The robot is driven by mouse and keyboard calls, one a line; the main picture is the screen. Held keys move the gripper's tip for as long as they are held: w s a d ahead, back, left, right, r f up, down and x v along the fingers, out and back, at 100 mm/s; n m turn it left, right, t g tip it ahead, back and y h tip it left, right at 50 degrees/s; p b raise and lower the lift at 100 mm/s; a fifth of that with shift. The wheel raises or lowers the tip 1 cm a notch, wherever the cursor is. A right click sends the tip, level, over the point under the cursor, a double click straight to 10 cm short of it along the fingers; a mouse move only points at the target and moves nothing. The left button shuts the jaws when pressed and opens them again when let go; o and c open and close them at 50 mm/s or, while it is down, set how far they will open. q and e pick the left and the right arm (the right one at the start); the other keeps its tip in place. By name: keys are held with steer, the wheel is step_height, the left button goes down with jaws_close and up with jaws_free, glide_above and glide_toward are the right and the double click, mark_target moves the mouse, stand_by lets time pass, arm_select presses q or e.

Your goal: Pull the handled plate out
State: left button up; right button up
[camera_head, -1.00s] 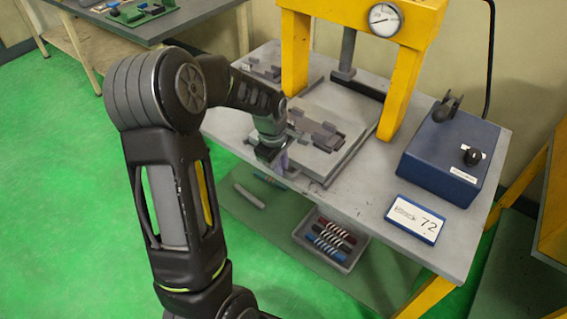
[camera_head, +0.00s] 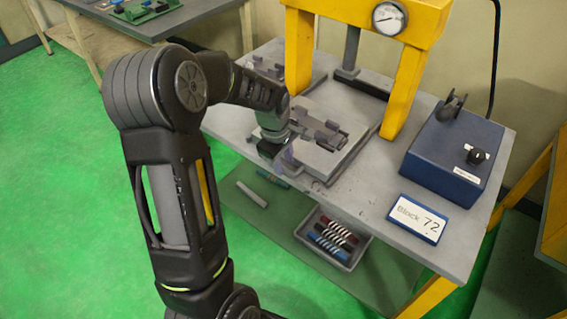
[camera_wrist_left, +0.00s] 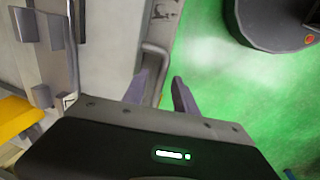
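The handled plate (camera_head: 318,161) is a flat grey plate lying on the grey table under the yellow press, with dark grey fixture blocks on top. My left gripper (camera_head: 279,153) is low at the plate's front-left edge. In the left wrist view its two purple-grey fingers (camera_wrist_left: 160,85) are spread apart. A grey bent bar handle (camera_wrist_left: 154,62) runs along the plate's edge and reaches between them. I cannot tell whether either finger touches it. My right gripper is not in view.
The yellow press (camera_head: 403,75) straddles the plate's far side. A blue control box (camera_head: 445,160) and a "block 72" sign (camera_head: 416,218) stand on the right. A tray of striped parts (camera_head: 330,245) is on the lower shelf. Green floor is free at the left.

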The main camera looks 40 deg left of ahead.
arm_select(q)
step_height(320, 180, up, 7)
steer(key=s, duration=0.1)
steer(key=shift+s, duration=0.2)
steer(key=shift+f, duration=0.1)
stand_by(0.4)
